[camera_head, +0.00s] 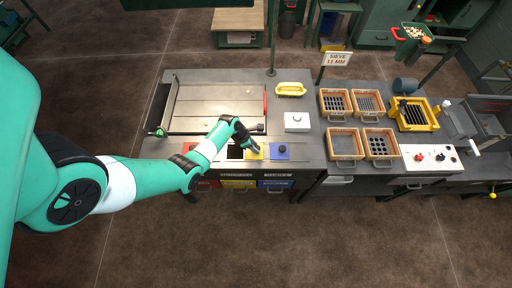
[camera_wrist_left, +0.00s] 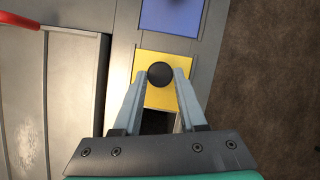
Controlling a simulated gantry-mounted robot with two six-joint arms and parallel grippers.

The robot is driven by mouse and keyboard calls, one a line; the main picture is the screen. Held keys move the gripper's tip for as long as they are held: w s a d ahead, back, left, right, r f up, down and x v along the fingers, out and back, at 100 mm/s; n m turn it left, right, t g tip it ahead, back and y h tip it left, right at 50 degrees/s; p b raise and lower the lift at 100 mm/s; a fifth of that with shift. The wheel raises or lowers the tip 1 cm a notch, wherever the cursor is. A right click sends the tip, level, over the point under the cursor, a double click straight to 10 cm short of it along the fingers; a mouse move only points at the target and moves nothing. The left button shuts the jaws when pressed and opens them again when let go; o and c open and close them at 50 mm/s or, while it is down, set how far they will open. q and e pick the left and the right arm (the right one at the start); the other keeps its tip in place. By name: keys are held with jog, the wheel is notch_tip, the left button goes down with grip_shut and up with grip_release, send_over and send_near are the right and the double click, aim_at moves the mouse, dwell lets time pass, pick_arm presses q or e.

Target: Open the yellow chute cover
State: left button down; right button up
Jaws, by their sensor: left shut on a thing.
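The yellow chute cover (camera_wrist_left: 158,58) lies in the worktop with a round black knob (camera_wrist_left: 161,72) on it. My left gripper (camera_wrist_left: 160,77) is shut on this knob, one finger on each side. A dark opening (camera_wrist_left: 156,121) shows beside the cover, between my fingers. In the head view the same dark opening (camera_head: 235,152) lies to the left of the yellow cover (camera_head: 251,155), which my left gripper (camera_head: 257,148) partly hides. My right gripper is in neither view.
A blue cover (camera_head: 280,151) with a knob sits just right of the yellow one, and a red cover (camera_head: 189,148) sits to the left. A framed metal tray (camera_head: 210,105) lies behind. Wooden-framed sieves (camera_head: 345,144), a white box (camera_head: 297,122) and a yellow-handled tool (camera_head: 291,89) stand right.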

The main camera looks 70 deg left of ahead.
pick_arm(q)
jog(key=shift+c, duration=2.3)
grip_release()
jog(key=shift+s, duration=0.15)
jog(key=shift+r, duration=0.4)
jog(key=p+v, duration=0.4)
jog(key=v, duration=0.6)
jog(key=shift+s+r+p, duration=0.25)
jog(key=shift+r+p, duration=0.05)
jog(key=shift+r, duration=0.05)
